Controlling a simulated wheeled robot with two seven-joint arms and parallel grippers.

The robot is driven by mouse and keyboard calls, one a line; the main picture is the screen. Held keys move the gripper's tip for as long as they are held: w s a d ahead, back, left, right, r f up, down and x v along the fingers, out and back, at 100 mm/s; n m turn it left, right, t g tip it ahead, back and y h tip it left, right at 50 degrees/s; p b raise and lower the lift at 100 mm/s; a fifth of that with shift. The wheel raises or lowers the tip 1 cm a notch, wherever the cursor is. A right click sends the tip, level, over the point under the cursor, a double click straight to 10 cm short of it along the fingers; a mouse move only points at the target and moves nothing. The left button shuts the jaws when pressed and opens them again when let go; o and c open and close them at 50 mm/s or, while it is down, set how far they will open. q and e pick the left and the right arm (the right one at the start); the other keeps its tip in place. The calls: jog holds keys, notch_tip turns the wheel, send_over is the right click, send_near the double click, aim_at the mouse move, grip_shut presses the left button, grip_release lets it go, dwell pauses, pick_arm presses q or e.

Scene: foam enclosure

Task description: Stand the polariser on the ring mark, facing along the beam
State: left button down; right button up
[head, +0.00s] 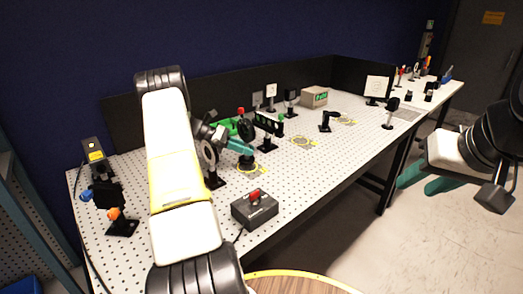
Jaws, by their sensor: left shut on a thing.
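The polariser (246,130) looks like a dark round mount on a short black post, at mid-left of the table in the head view. My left gripper (240,147), with teal fingers, is shut on it. Its black base (246,162) is at a yellow ring mark (254,169) and covers part of it. I cannot tell whether the base touches the table or how exactly it faces. My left arm hides part of the table beside it. My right gripper (424,181) hangs empty over the floor at the right, its teal fingers apart.
A round black mount (209,155) stands just left of the polariser. A dark box with a red knob (255,208) sits near the front edge. A black post-mounted part (268,126) stands behind. More yellow marks (303,141) lie to the right, with free table around them.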

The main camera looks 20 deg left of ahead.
pick_arm(q)
jog(key=shift+d+f, duration=0.15)
jog(key=shift+f, duration=1.05)
jog(key=shift+f, duration=0.15)
jog(key=c, duration=1.3)
grip_release()
jog(key=shift+c, duration=0.2)
jog(key=shift+a+r, duration=0.2)
jog(key=shift+a, duration=0.1)
jog(key=v, duration=1)
jog(key=shift+a+r, duration=0.15)
jog(key=shift+a, duration=0.05)
jog(key=shift+s+a+r, duration=0.2)
jog(key=shift+a, duration=0.2)
